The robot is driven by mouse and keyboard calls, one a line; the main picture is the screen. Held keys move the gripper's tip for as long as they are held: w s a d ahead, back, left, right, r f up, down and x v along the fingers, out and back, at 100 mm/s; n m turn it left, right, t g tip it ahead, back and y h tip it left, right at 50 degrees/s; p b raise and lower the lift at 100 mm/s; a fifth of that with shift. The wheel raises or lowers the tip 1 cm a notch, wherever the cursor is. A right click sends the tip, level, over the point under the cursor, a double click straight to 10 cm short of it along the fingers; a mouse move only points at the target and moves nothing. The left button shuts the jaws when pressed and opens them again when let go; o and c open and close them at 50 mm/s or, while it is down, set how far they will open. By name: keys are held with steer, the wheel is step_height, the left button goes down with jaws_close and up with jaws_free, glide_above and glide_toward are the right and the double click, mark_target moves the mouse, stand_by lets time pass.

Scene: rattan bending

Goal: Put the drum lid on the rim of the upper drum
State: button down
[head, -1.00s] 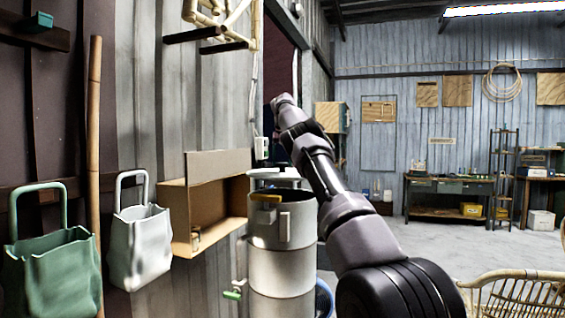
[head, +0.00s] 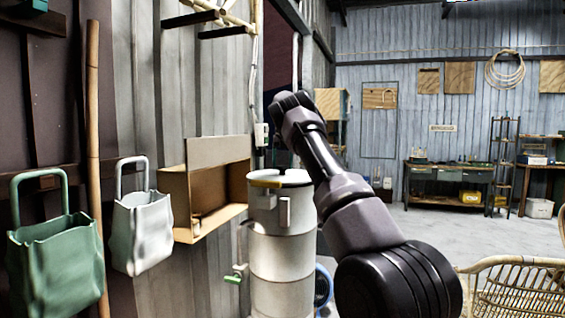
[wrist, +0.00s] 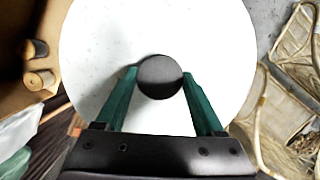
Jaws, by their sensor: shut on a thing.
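The drum lid (wrist: 160,30) is a round white disc with a dark knob (wrist: 160,77) at its centre. In the wrist view my gripper (wrist: 160,78) has its green fingers on both sides of the knob, shut on it. In the head view the lid (head: 290,177) shows as a thin pale disc at the top of the upper drum (head: 278,216), the top one in a grey stack. It looks level, but I cannot tell whether it touches the rim. My arm hides the gripper in the head view.
An open cardboard box (head: 205,205) is on the wall left of the drums. A white bag (head: 141,230) and a green bag (head: 58,258) hang further left. A rattan chair (head: 515,285) stands at the lower right. The floor behind it is clear.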

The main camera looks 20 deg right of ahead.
stand_by(0.3)
jaws_free()
